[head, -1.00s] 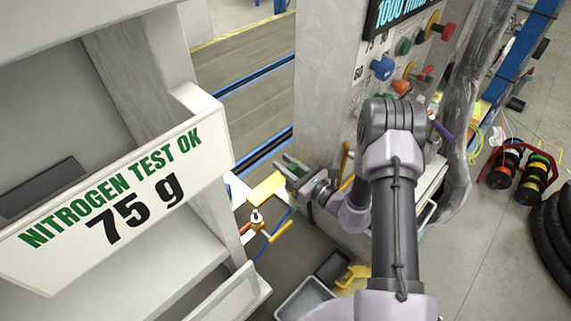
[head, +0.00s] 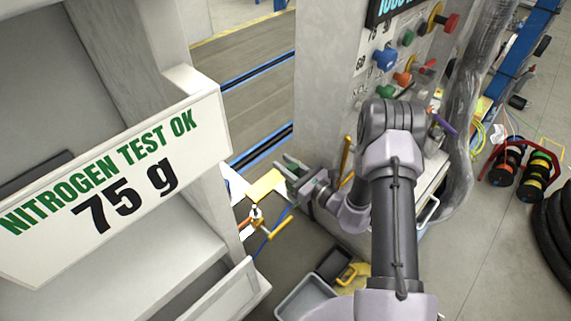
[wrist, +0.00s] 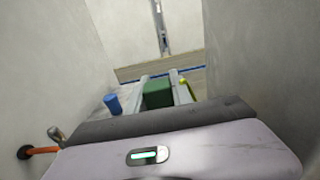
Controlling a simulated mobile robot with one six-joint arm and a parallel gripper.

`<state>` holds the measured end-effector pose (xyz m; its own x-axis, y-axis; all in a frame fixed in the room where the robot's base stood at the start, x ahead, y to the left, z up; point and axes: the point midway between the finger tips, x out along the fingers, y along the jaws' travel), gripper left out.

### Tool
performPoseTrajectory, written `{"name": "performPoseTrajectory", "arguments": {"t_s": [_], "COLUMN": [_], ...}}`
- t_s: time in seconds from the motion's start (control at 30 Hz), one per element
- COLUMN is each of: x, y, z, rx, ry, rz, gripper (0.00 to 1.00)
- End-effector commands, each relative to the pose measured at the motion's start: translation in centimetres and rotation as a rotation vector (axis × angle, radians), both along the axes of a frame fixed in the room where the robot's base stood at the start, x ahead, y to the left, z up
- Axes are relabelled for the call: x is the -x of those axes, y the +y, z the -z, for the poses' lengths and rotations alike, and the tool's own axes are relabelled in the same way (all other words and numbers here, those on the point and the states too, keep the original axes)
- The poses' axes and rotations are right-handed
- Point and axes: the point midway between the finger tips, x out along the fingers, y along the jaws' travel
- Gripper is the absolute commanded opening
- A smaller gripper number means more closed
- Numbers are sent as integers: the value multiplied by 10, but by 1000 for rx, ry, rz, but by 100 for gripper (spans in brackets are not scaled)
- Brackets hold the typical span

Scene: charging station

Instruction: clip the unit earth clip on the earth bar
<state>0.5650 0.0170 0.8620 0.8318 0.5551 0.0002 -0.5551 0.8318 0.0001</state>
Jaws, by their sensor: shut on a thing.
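My gripper (head: 288,172) reaches out to the left of the grey column in the head view. In the wrist view its two pale fingers (wrist: 161,90) are shut on a dark green block, which looks like the earth clip (wrist: 158,94). Only a little green shows between the fingers in the head view. I cannot pick out the earth bar for sure in either view. The wrist view shows pale walls on both sides of the gripper and a floor strip beyond it.
A pale cabinet (head: 205,100) with a "NITROGEN TEST OK 75 g" sign stands close at left. The control column (head: 322,80) with coloured knobs stands at right. A yellow-and-white stand (head: 268,185) is beyond my gripper. A grey bin (head: 305,300) is on the floor. A blue cylinder (wrist: 112,103) shows at left in the wrist view.

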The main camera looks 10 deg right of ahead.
Motion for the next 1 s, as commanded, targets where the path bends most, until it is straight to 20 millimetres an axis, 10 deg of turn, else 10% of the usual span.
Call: {"name": "performPoseTrajectory", "arguments": {"t_s": [0.37,0.4,0.5,1.0], "x": [0,0,0,30], "y": [0,0,0,-22], "z": [10,9,9,7], "rx": [0,0,0,-3], "ry": [0,0,0,4], "rz": [0,0,0,6], "gripper": [0,35,52,52]}}
